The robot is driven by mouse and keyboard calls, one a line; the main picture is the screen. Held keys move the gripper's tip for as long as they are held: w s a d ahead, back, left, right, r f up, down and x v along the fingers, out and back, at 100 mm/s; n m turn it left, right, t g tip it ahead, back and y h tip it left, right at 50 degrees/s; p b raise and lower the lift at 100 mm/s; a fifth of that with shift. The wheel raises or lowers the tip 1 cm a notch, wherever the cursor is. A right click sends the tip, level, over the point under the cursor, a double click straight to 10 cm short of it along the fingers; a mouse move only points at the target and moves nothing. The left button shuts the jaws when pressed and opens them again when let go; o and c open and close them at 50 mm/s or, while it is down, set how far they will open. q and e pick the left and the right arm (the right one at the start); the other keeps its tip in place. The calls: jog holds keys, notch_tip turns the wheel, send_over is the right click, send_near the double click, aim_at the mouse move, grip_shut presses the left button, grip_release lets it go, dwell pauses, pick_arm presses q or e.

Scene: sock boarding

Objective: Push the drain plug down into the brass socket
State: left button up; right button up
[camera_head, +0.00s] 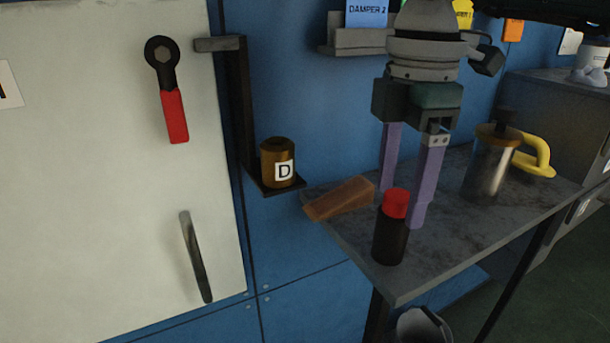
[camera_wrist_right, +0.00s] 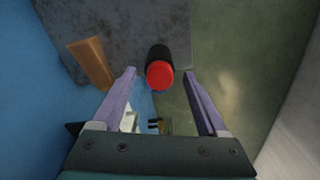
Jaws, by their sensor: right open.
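A brass cylinder marked D (camera_head: 277,164), which looks like the brass socket, stands upright on a small dark bracket beside the pale door. Whether anything sits in its dark top is too small to tell. A black cylinder with a red top (camera_head: 391,230), possibly the drain plug, stands upright near the front edge of the grey table. It also shows in the right wrist view (camera_wrist_right: 160,68). My right gripper (camera_head: 403,207) is open with its purple fingers pointing down, just behind the black cylinder. In the wrist view the red top appears between the fingertips. My left gripper is out of view.
An orange-brown wedge (camera_head: 340,198) lies at the table's left edge. A metal canister (camera_head: 489,165) and a yellow handle (camera_head: 538,156) are at the back right of the grey table (camera_head: 440,250). A red-handled lever (camera_head: 172,105) is on the pale door.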

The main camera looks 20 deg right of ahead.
grip_shut()
dwell(0.6)
